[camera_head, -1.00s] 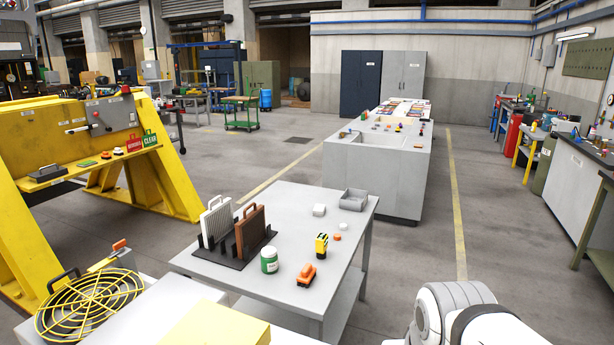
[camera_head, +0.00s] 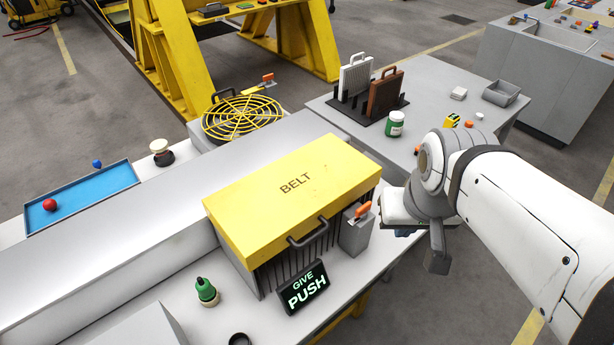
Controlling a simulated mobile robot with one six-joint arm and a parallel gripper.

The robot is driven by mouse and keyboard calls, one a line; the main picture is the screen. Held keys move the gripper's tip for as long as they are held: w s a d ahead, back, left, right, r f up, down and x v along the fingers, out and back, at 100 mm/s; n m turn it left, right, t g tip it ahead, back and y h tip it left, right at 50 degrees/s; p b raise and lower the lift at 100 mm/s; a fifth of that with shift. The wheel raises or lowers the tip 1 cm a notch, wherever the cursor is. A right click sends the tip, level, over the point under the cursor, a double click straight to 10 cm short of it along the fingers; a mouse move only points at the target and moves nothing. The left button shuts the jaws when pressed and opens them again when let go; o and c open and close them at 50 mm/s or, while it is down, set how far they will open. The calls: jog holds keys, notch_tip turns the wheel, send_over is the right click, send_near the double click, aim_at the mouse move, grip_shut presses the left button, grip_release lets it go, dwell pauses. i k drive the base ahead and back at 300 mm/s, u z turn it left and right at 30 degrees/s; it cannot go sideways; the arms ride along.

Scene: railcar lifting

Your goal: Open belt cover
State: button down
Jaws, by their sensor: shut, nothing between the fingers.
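The belt cover (camera_head: 292,190) is a yellow lid marked BELT, lying closed on a grey housing with a slatted front. A dark grey handle (camera_head: 308,233) is on its front edge. A grey block with an orange-tipped lever (camera_head: 357,230) stands beside the housing's right front corner. My gripper (camera_head: 437,258) is to the right of the cover, past the table edge, apart from the handle and the lever. It is shut and empty; part of it is hidden by my arm.
A GIVE PUSH sign (camera_head: 303,288) and a green-topped knob (camera_head: 207,292) stand before the housing. A yellow fan guard (camera_head: 242,117) is behind it. A blue tray (camera_head: 82,197) lies at left. A grey table (camera_head: 440,83) with racks and a green jar (camera_head: 395,124) is at back right.

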aim_at(264, 213)
jog(key=u, duration=1.1)
jog(key=k, duration=0.4)
jog(key=z, duration=0.3)
